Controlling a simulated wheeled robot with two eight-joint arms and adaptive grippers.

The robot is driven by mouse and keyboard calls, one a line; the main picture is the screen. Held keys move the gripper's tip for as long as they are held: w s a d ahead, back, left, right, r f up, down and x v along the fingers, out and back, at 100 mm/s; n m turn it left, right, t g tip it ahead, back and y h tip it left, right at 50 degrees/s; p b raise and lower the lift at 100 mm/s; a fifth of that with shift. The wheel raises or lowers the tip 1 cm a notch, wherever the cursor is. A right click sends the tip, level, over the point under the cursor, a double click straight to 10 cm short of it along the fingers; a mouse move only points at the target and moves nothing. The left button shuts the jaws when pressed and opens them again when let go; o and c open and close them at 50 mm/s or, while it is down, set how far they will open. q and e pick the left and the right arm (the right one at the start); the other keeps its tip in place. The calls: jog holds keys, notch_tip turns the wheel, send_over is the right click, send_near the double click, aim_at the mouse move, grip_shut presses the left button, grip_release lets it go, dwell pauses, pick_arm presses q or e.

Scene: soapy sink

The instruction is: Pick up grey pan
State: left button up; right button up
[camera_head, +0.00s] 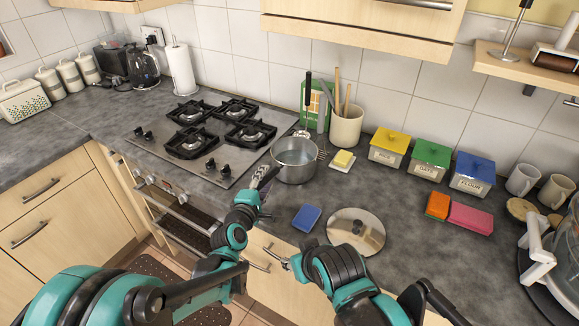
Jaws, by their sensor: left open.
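The grey pan (294,171) stands on the dark worktop just right of the hob. A long black handle rises at its back, among utensils. My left gripper (262,178) is open at the pan's left side, close to its wall; I cannot tell whether it touches. Nothing shows between its fingers. My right gripper (275,257) is low at the front edge of the worktop, in front of the cabinet, away from the pan. It is small and I cannot tell whether it is open.
The hob (171,168) lies left of the pan. A utensil pot (346,128) and a yellow block on a dish (342,161) stand close behind and right. A blue sponge (307,218) and a round lid (347,226) lie in front. Canisters (430,154) stand further right.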

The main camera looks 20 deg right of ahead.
pick_arm(q)
grip_shut()
jog(key=shift+r, duration=0.1)
jog(key=shift+r, duration=0.1)
